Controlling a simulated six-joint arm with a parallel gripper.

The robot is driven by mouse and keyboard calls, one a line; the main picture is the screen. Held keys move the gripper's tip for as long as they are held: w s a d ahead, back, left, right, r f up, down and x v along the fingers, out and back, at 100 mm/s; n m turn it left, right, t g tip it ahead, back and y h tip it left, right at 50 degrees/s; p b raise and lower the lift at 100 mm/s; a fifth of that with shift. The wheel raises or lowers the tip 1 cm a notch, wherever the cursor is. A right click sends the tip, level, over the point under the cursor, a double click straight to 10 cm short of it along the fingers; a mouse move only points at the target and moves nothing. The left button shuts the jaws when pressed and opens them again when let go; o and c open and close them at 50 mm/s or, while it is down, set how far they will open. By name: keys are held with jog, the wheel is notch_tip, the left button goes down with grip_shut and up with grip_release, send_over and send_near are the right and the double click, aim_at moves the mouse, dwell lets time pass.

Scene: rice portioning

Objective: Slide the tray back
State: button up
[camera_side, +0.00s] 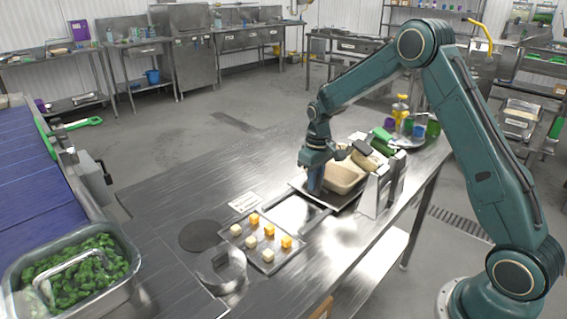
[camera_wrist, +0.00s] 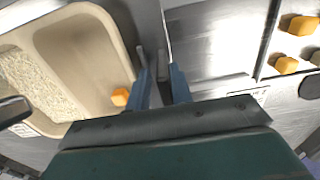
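The beige tray (camera_side: 343,178) rests on a dark carrier at the far part of the steel table. In the wrist view the tray (camera_wrist: 88,45) fills the left side, with white rice (camera_wrist: 38,82) in one compartment and an orange cube (camera_wrist: 120,97) in a corner of another. My gripper (camera_side: 315,190) points down just left of the tray. In the wrist view my gripper (camera_wrist: 163,78) has its two blue fingers apart, beside the tray's outer wall. Grey metal shows near the fingertips, and I see nothing clearly clamped between them. Any contact with the tray is unclear.
A flat pan (camera_side: 268,257) with orange and pale cubes lies nearer on the table. A metal stand (camera_side: 382,190) is right of the tray. A tub of greens (camera_side: 72,275) is at front left. Bare steel lies between the pan and the tray.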

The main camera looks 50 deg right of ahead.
jog(key=shift+r, duration=0.1)
notch_tip(320, 180, up, 14)
dwell(0.8)
jog(key=s+a+r+t, duration=0.2)
jog(key=s+a+r, duration=0.25)
jog(key=s, duration=0.35)
jog(key=s+a+r+t, duration=0.1)
jog(key=s+a+r, duration=0.35)
jog(key=s, duration=0.25)
jog(key=s+a+f+t, duration=0.1)
jog(key=s+a+t, duration=0.1)
jog(key=s, duration=1.3)
jog(key=shift+s+a+f+t, duration=0.3)
jog(key=shift+s+a+f, duration=0.05)
jog(key=shift+a+f, duration=0.05)
